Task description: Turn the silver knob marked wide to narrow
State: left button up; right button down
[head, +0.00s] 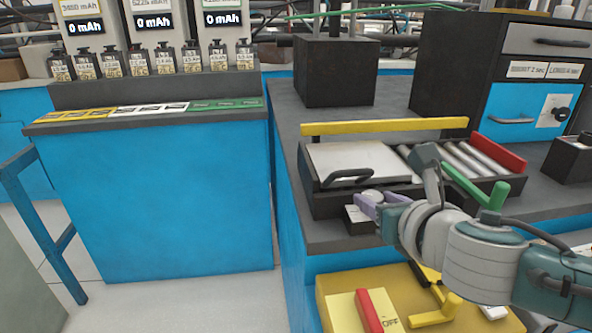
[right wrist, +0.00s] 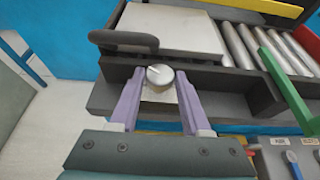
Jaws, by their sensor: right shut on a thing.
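The silver knob (head: 371,194) is a small round knob at the front edge of a dark tray-like device (head: 328,204). It shows clearly in the right wrist view (right wrist: 160,74), with a thin pale line across its top. My right gripper (head: 366,199) has its two lavender fingers on either side of the knob and is shut on it; in the right wrist view the fingers (right wrist: 158,82) flank it. A pale label plate (head: 357,214) sits below the knob, partly hidden by the fingers, and I cannot read its text. My left gripper is not in view.
Metal rollers (head: 468,160) and a green lever (head: 476,188) lie to the right. Below is a yellow panel (head: 340,310) with a red lever. Several small batteries stand on the left counter (head: 150,118).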

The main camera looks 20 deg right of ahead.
jog(key=shift+a+m+h, duration=0.1)
jog(key=shift+m+h, duration=0.2)
jog(key=shift+m, duration=0.1)
jog(key=shift+w+a+m+g+h+p, duration=0.1)
jog(key=shift+m+g+h+p, duration=0.1)
jog(key=shift+m+h, duration=0.3)
jog(key=shift+a+m+g+h+p, duration=0.1)
jog(key=shift+m+g+h, duration=0.1)
jog(key=shift+m+h, duration=0.25)
jog(key=shift+w+a+m+g+h, duration=0.15)
jog(key=shift+m+g+h, duration=0.45)
jog(key=shift+m+h, duration=0.35)
jog(key=shift+m+g+h+b, duration=0.5)
jog(key=shift+m+h, duration=0.2)
jog(key=shift+h, duration=0.2)
jog(key=shift+c, duration=2)
grip_release()
